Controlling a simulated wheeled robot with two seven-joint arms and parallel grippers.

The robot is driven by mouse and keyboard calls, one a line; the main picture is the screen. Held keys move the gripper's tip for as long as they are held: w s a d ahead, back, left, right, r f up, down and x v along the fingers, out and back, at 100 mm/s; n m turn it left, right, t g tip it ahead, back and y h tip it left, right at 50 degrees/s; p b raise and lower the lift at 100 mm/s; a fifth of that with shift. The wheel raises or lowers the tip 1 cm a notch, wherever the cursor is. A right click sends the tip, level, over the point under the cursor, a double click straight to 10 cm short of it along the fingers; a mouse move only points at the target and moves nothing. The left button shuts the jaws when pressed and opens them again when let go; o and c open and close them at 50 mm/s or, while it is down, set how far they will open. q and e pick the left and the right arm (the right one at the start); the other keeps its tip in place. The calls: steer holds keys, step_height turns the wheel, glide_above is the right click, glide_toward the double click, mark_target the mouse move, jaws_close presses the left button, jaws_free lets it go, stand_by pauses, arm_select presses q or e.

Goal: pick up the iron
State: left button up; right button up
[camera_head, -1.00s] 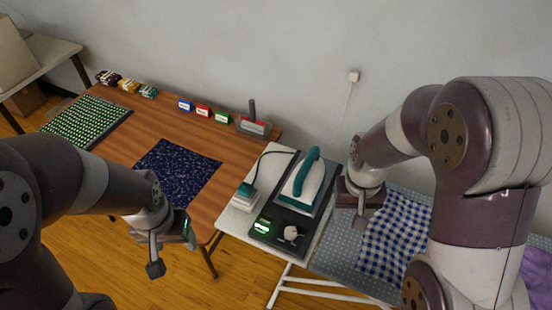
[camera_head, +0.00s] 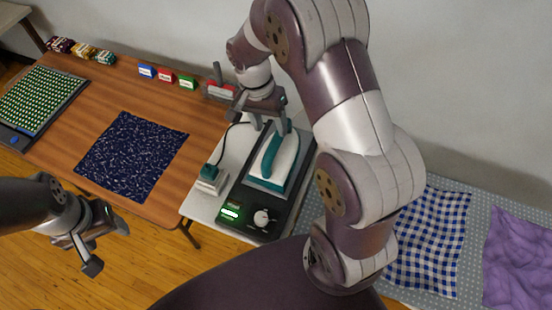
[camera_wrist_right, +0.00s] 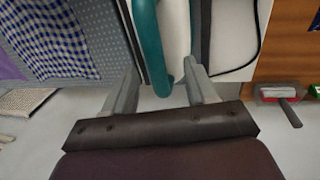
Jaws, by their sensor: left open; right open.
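The iron (camera_head: 272,162), white with a teal handle, rests on a dark station on a small white table. In the right wrist view its teal handle (camera_wrist_right: 151,45) runs down between my right fingers. My right gripper (camera_head: 262,114) is open above the far end of the iron; in the wrist view its fingertips (camera_wrist_right: 163,78) lie on either side of the handle, apart from it. Whether they are level with the handle I cannot tell. My left gripper (camera_head: 106,246) is open and empty, over the floor in front of the wooden table.
The station has a green display (camera_head: 230,213) and a white knob (camera_head: 263,218). A teal-and-white block (camera_head: 211,180) with a cord stands left of the iron. The wooden table (camera_head: 205,125) holds dark blue cloth (camera_head: 132,157). Checked cloth (camera_head: 430,240) lies on the right.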

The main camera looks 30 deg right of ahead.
mark_target(277, 134)
steer(key=shift+w+d+f+p, duration=0.1)
steer(key=shift+d+f+p, duration=0.3)
steer(key=shift+f, duration=0.5)
steer(key=f, duration=0.1)
steer(key=s+f, duration=0.1)
steer(key=f+p, duration=0.1)
steer(key=shift+s+d+f, duration=0.3)
steer(key=shift+d, duration=0.1)
steer(key=shift+f, duration=0.25)
steer(key=shift+w+d, duration=0.1)
steer(key=shift+w, duration=0.1)
steer(key=shift+c, duration=0.7)
jaws_close()
steer(key=shift+r, duration=0.1)
